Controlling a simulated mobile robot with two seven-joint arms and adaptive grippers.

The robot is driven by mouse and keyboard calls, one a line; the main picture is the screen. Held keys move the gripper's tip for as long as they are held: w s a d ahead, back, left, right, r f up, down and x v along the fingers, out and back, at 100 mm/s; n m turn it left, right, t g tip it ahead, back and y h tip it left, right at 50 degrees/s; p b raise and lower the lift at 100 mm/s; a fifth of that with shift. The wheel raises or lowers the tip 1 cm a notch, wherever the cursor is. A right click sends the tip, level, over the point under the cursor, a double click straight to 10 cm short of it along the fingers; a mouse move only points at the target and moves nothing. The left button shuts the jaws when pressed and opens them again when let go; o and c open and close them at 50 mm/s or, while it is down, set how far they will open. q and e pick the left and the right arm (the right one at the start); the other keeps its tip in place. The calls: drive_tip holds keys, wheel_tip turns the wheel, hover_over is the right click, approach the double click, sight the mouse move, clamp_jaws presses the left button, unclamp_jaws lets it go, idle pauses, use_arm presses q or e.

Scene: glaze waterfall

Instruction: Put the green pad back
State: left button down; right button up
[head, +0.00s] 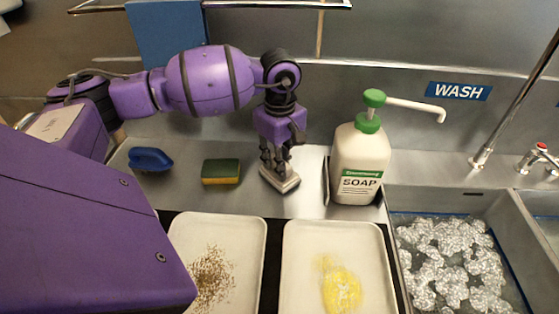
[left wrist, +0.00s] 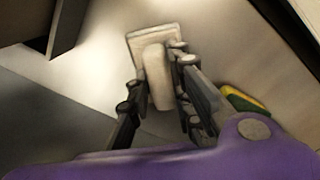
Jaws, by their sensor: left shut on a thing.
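A yellow block with a dark green top (head: 221,171), the only green pad-like thing in view, lies on the steel counter (head: 305,205), left of my left gripper (head: 277,168). Part of it shows at the right in the left wrist view (left wrist: 243,99). My left gripper points down and is shut on a pale flat block with a raised grip (head: 285,183). In the left wrist view this pale block (left wrist: 158,75) sits between the fingers (left wrist: 157,95). Its underside is at or just above the counter; I cannot tell which. My right gripper is not in view.
A blue brush-like object (head: 150,158) lies at the left. A soap bottle (head: 360,160) stands close right of my left gripper. Two pale trays, one with brown specks (head: 245,235) and one with yellow residue (head: 300,240), lie in front. A sink (head: 450,200) is at the right.

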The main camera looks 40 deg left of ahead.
use_arm(q)
drive_tip(key=shift+f, duration=0.1)
drive_tip(key=c, duration=2)
unclamp_jaws()
drive_tip(key=shift+f, duration=0.1)
drive_tip(key=o, duration=0.3)
drive_tip(key=shift+o, duration=0.7)
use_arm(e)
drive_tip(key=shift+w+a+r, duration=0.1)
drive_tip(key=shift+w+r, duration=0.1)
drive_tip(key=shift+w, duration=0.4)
use_arm(q)
drive_tip(key=shift+r, duration=0.4)
wheel_tip(320, 180, up, 12)
drive_tip(key=shift+f+b, duration=0.15)
drive_tip(key=shift+b, duration=0.2)
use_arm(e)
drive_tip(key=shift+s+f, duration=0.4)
